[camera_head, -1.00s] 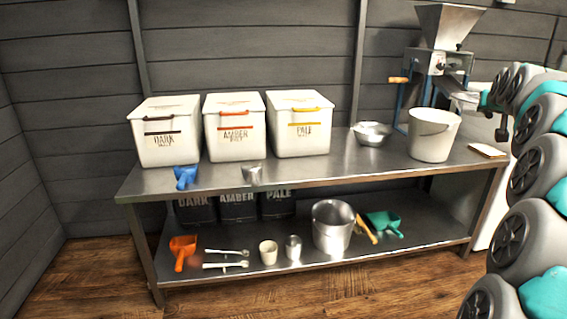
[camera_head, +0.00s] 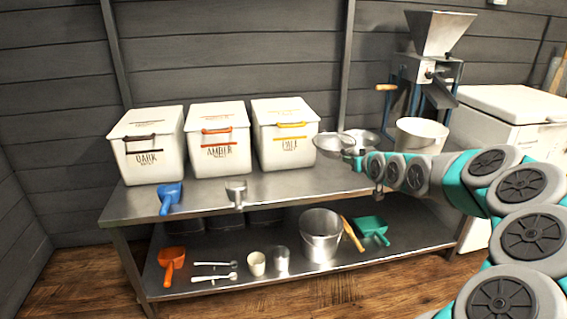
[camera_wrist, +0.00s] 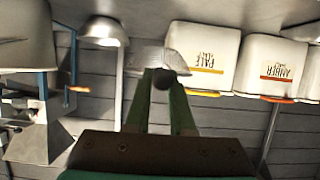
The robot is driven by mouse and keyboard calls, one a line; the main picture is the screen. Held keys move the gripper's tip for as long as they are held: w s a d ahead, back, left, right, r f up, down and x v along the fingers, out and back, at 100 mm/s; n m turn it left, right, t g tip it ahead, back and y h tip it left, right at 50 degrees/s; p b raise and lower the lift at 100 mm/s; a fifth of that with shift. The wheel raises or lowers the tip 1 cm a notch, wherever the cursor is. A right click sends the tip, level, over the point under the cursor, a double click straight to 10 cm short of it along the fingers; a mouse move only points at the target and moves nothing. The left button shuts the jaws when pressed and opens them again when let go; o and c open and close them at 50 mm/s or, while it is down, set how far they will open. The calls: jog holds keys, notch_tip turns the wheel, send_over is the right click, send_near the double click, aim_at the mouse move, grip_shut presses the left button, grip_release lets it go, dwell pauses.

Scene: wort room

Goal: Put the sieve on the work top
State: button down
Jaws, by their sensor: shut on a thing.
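The sieve (camera_head: 329,143) is a shallow, silvery round thing at the tip of my arm, in front of a metal bowl. My gripper (camera_head: 352,157) is shut on its near end. In the wrist view, which is upside down, the sieve (camera_wrist: 172,60) shows just beyond the fingertips, with a dark round end between the fingers. The steel work top (camera_head: 280,190) runs below. The sieve appears above it; the exact gap is unclear.
White bins marked dark (camera_head: 150,160), amber (camera_head: 219,155) and pale (camera_head: 285,150) stand along the back. A metal bowl (camera_head: 368,138), white bucket (camera_head: 421,133) and mill (camera_head: 436,70) are to the right. A blue scoop (camera_head: 170,196) and metal scoop (camera_head: 236,192) lie near the front edge.

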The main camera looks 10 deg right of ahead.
notch_tip(320, 180, down, 10)
jog(key=shift+p, duration=0.45)
jog(key=c, duration=0.8)
grip_release()
jog(key=shift+r, duration=0.1)
jog(key=b+v, duration=0.1)
jog(key=v, duration=1.1)
jog(key=shift+b, duration=0.4)
jog(key=s+a+f+n+g, duration=0.1)
jog(key=s+a+f+g, duration=0.1)
jog(key=s+a+g, duration=0.35)
jog(key=s+a+f+g, duration=0.2)
jog(key=s+a+f, duration=0.1)
jog(key=s+a, duration=0.55)
jog(key=s+a+g, duration=0.2)
jog(key=s, duration=0.7)
jog(key=s+a+m+g, duration=0.1)
jog(key=s+g, duration=0.2)
jog(key=s, duration=0.6)
jog(key=s+a+r+g, duration=0.1)
jog(key=s+a+g, duration=0.1)
jog(key=s, duration=0.7)
jog(key=shift+s+a+g, duration=0.4)
jog(key=shift+g, duration=0.05)
